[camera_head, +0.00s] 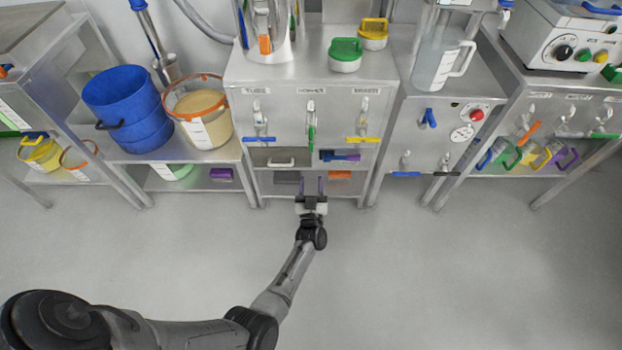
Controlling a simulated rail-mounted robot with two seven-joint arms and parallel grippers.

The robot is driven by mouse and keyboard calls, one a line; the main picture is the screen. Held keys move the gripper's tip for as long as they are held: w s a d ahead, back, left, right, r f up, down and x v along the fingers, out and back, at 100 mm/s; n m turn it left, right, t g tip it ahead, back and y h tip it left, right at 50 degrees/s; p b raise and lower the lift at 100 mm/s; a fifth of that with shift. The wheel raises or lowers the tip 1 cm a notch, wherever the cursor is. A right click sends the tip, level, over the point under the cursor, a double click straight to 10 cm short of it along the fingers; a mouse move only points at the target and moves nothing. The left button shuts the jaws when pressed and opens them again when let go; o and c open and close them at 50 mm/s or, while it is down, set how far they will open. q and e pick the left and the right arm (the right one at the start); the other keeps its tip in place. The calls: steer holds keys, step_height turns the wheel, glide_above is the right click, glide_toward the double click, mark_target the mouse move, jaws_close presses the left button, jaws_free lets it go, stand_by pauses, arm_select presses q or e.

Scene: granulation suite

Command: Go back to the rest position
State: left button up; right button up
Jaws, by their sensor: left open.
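My left arm comes in from the lower left and reaches up to the front of the steel cabinet (290,72) in the middle. My left gripper (312,186) is open, its two fingers apart and pointing at the lower shelf part of the cabinet. Nothing shows between the fingers. I cannot tell whether the fingers touch anything there. My right gripper is not in view.
Blue tubs (125,105) and an orange-rimmed bucket (202,112) stand left. A pitcher (437,62) stands right. The grey floor (450,270) is clear.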

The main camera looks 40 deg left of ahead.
arm_select(q)
steer(key=shift+w+a+r, duration=0.15)
steer(key=shift+w+a, duration=0.05)
steer(key=shift+w, duration=0.05)
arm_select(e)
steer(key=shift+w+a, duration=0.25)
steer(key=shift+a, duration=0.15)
